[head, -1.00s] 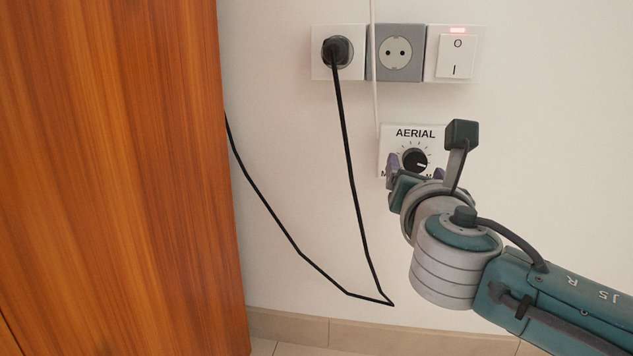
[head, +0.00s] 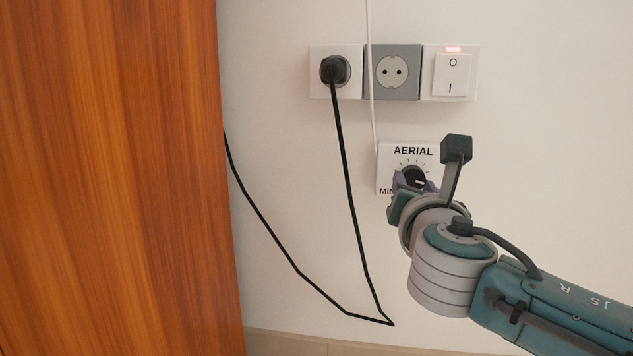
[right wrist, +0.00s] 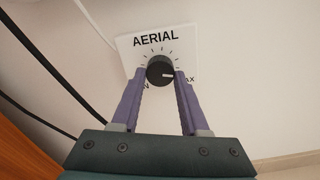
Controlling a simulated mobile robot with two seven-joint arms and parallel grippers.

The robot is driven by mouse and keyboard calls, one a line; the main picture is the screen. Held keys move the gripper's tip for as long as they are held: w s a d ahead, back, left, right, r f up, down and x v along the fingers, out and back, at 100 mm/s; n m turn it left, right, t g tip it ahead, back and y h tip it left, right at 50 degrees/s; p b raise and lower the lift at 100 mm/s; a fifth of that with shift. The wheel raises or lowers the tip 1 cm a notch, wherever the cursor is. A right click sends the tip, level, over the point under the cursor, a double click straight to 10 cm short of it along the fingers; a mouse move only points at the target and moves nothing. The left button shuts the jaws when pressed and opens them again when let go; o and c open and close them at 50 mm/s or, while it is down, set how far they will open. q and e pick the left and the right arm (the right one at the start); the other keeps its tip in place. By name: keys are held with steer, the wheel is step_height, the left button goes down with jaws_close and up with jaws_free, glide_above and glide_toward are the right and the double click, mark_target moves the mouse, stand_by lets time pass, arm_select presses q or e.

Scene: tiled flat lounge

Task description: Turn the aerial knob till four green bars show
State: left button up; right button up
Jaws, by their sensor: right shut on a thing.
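The aerial knob (head: 414,175) is a round black dial with a white pointer mark, on a white wall plate (head: 388,158) labelled AERIAL. In the right wrist view the knob (right wrist: 160,71) sits between the two purple fingertips of my right gripper (right wrist: 161,76), which is shut on it. Its white mark points right, towards the MAX side. In the head view my right gripper (head: 413,184) covers the lower part of the plate. My left gripper is not in view. No green bars show in these views.
Above the plate are a white socket with a black plug (head: 334,70), a grey empty socket (head: 392,72) and a white switch (head: 453,75) with a red light. A black cable (head: 352,200) hangs to the left. A wooden cabinet side (head: 115,180) fills the left.

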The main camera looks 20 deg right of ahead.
jaws_close()
steer(key=shift+m, duration=2.9)
steer(key=o, duration=1.1)
jaws_free()
